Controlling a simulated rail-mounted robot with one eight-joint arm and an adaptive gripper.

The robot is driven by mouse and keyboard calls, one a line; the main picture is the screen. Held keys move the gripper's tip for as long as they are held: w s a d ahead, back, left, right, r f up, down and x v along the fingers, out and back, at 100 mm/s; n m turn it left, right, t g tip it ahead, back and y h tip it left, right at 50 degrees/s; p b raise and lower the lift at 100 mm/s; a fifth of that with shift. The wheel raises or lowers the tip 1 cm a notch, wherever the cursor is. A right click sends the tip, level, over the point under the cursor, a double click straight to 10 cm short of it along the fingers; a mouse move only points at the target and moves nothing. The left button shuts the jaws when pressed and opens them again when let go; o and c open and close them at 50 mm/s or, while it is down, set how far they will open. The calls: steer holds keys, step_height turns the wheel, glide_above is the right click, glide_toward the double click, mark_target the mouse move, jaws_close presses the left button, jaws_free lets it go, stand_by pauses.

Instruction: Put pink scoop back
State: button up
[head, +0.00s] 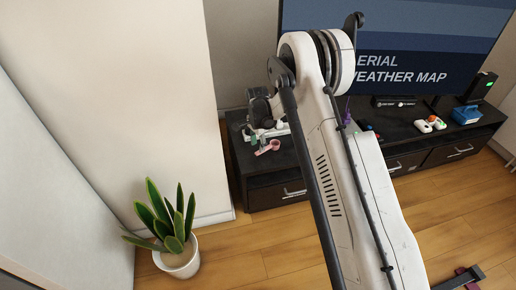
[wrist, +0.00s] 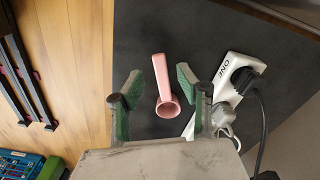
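The pink scoop (wrist: 163,86) lies on the dark top of the TV cabinet (wrist: 143,32). In the wrist view its round cup is toward the bottom and its handle points up. My gripper (wrist: 158,82) is open, with one green-padded finger on each side of the scoop, and neither finger visibly touches it. I cannot tell how far above the cabinet top the fingers are. In the head view the scoop (head: 268,147) shows small and pink near the cabinet's left end, left of my arm.
A white power strip (wrist: 226,88) with a black plug and cable lies right of the scoop. A TV (head: 420,50) stands on the cabinet, with game controllers (head: 430,124) and a blue box (head: 465,114) at right. A potted plant (head: 178,225) stands on the floor.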

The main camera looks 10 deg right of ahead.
step_height(320, 180, up, 8)
steer(key=p, duration=0.2)
steer(key=shift+r, duration=0.2)
steer(key=s+d+r+n+t, duration=0.25)
steer(key=s+r, duration=0.55)
steer(key=r, duration=0.5)
steer(key=s+d+r+n+t, duration=0.1)
steer(key=s+d+r+n, duration=0.15)
steer(key=s+r, duration=0.85)
steer(key=s+d+r+n+t, duration=0.1)
steer(key=s+r+n+t, duration=0.1)
steer(key=s, duration=0.9)
steer(key=s+d+r+n+t, duration=0.1)
steer(key=s+r+n, duration=0.3)
steer(key=s, duration=0.8)
steer(key=shift+s+d+n+t, duration=0.25)
steer(key=shift+d+n+t, duration=0.1)
steer(key=shift+d+n, duration=0.2)
steer(key=shift+r, duration=0.25)
step_height(320, 180, up, 10)
steer(key=p, duration=1)
